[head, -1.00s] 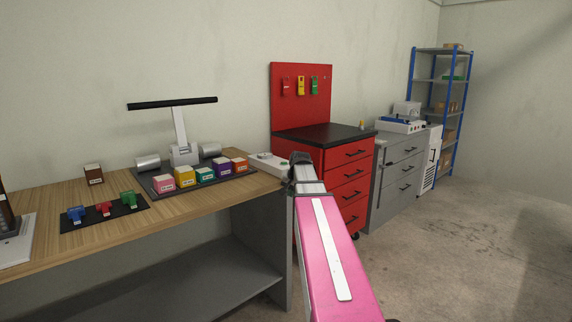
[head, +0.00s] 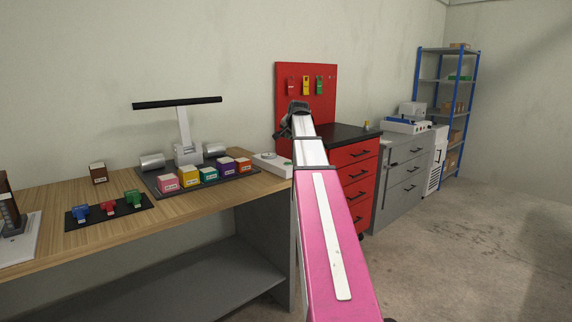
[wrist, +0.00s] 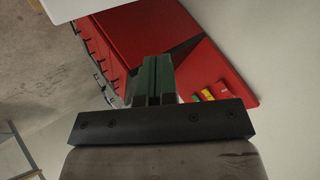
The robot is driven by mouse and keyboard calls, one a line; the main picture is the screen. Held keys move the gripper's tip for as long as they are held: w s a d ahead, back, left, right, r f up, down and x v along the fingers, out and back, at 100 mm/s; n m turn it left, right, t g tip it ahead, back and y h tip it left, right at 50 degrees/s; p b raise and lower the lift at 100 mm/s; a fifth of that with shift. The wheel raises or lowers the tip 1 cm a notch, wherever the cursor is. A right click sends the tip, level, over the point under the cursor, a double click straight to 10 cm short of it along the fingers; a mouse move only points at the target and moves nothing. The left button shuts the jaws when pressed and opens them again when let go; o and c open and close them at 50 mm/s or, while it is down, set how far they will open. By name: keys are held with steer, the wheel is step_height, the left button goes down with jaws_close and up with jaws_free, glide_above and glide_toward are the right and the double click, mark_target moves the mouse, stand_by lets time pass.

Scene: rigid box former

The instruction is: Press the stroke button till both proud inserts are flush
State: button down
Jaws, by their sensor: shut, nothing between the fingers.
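A white box (head: 267,168) lies at the right end of the wooden bench, partly behind my arm. Small marks on its top look like controls; I cannot tell which is the stroke button. A row of coloured blocks with pale tops, including pink (head: 167,183), yellow (head: 189,177), teal (head: 208,176), purple (head: 226,168) and orange (head: 243,166), sits on a dark base. I cannot tell which inserts stand proud. My gripper (head: 287,128) is raised above and right of the white box, apart from it. Its fingers (wrist: 158,80) are together and empty in the wrist view.
A lever press with a long black bar (head: 177,103) stands behind the blocks. A dark mat (head: 90,222) with small coloured parts lies left on the bench. A red drawer cabinet (head: 350,180) with a pegboard (head: 318,110) stands behind my arm. Floor at right is clear.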

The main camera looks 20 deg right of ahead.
mark_target(288, 163)
steer(key=shift+f, duration=4.45)
steer(key=shift+f, duration=0.2)
steer(key=shift+f, duration=0.2)
